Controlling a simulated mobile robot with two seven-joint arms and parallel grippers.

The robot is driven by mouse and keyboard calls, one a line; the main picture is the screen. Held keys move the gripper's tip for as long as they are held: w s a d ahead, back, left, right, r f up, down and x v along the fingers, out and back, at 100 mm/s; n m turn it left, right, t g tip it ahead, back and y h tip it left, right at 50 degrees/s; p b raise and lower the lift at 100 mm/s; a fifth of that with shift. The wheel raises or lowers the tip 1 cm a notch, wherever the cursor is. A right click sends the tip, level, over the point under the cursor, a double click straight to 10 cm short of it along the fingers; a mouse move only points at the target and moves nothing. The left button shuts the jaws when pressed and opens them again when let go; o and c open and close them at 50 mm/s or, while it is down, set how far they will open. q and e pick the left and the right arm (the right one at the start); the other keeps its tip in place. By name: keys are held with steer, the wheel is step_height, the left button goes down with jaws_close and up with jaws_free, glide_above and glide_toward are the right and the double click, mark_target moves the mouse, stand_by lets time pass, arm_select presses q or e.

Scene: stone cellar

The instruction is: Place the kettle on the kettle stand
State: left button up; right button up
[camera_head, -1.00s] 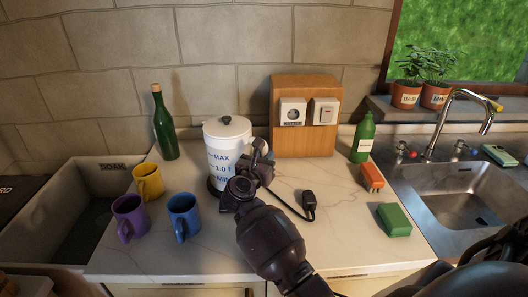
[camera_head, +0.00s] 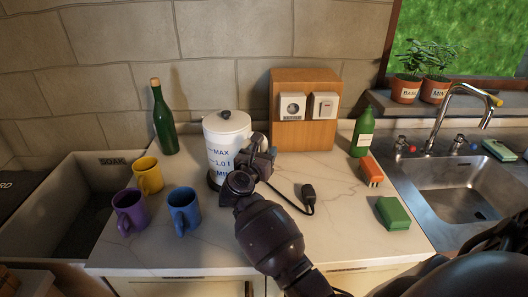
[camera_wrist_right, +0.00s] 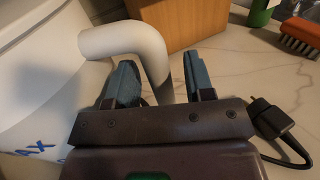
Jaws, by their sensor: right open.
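The white kettle (camera_head: 220,150) stands upright on the counter, with blue MAX, 1.0 l and MIN marks and a dark lid knob. A dark round rim (camera_head: 212,184) shows under its lower left, apparently the kettle stand; my arm hides the rest. My right gripper (camera_head: 262,150) is at the kettle's right side. In the right wrist view, its open fingers (camera_wrist_right: 160,80) are on either side of the white kettle handle (camera_wrist_right: 125,40), with a gap to the right finger. The kettle wall (camera_wrist_right: 45,90) is at the left there. My left gripper is out of view.
Purple (camera_head: 130,210), yellow (camera_head: 148,176) and blue mugs (camera_head: 184,212) stand left of the kettle near a green bottle (camera_head: 163,125). A black cord and plug (camera_head: 308,195) lie to the right. A wooden socket block (camera_head: 305,135) stands behind. A brush (camera_head: 372,171) and green sponge (camera_head: 393,213) lie farther right.

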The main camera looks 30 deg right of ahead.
steer(key=b+v, duration=0.1)
steer(key=v, duration=1)
steer(key=shift+a, duration=0.25)
steer(key=shift+s+f, duration=0.1)
steer(key=shift+s, duration=0.05)
